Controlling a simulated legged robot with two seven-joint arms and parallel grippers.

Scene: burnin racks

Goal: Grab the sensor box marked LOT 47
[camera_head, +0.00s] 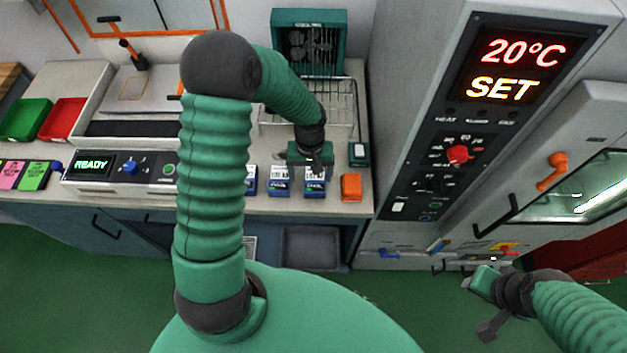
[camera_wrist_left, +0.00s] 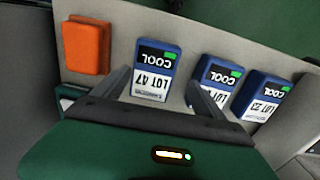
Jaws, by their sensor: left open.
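The LOT 47 sensor box (camera_wrist_left: 157,72) is blue with a white label and a green COOL tag, and it appears upside down in the left wrist view. In the head view it is the rightmost blue box (camera_head: 315,188) on the bench, its top partly behind my gripper. My left gripper (camera_head: 313,166) is open above and behind it. In the left wrist view the two fingers (camera_wrist_left: 157,82) appear on either side of the box, with nothing held. My right gripper (camera_head: 478,283) is low at the right, away from the bench; its jaw state is unclear.
Two more blue COOL boxes, a middle one (camera_wrist_left: 217,78) and an outer one (camera_wrist_left: 262,95), stand close by. An orange block (camera_head: 351,187) is on the other side. A wire rack (camera_head: 340,100) stands behind, and the tall 20°C cabinet (camera_head: 415,110) rises to the right.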

